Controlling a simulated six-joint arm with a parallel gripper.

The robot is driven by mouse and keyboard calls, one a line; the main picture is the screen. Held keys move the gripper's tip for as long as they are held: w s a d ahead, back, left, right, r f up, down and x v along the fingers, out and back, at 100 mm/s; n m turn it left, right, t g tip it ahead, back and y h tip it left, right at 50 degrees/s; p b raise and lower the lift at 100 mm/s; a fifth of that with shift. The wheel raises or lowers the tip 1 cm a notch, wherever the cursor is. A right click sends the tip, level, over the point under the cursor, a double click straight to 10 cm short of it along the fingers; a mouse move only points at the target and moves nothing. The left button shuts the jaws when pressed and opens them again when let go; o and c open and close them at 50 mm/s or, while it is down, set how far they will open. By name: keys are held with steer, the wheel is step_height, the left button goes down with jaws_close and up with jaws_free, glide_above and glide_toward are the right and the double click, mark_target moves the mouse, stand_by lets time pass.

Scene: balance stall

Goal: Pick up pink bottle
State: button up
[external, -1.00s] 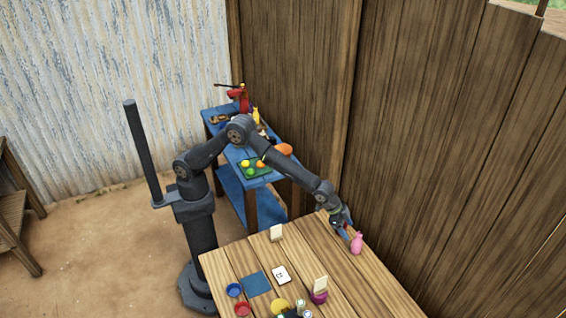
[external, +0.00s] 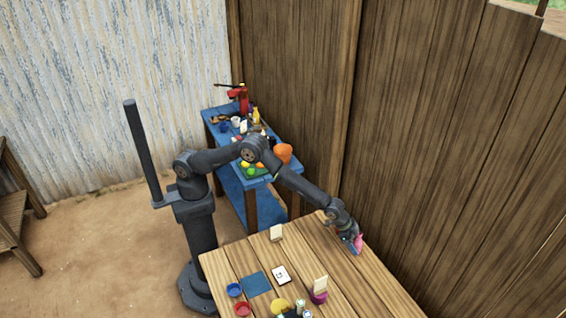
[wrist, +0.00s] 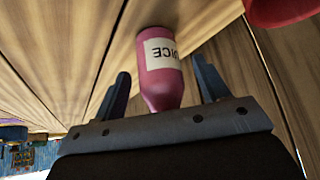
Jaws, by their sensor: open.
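The pink bottle (external: 359,242) stands at the far right end of the wooden table (external: 330,262), largely hidden by my gripper in the external view. In the wrist view the pink bottle (wrist: 160,72) has a white label reading "JUICE", and its neck points toward the gripper's palm. My gripper (wrist: 162,84) is open, with one blue-grey finger on each side of the bottle. Gaps show between the bottle and both fingers. In the external view my gripper (external: 353,240) is low at the bottle.
A plank wall (external: 440,150) rises close behind the bottle. A red object (wrist: 280,10) shows at the wrist view's top right.

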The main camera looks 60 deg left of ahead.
steer(key=shift+c, duration=0.5)
steer(key=c, duration=1.1)
steer(key=shift+c, duration=0.2)
steer(key=shift+r, duration=0.1)
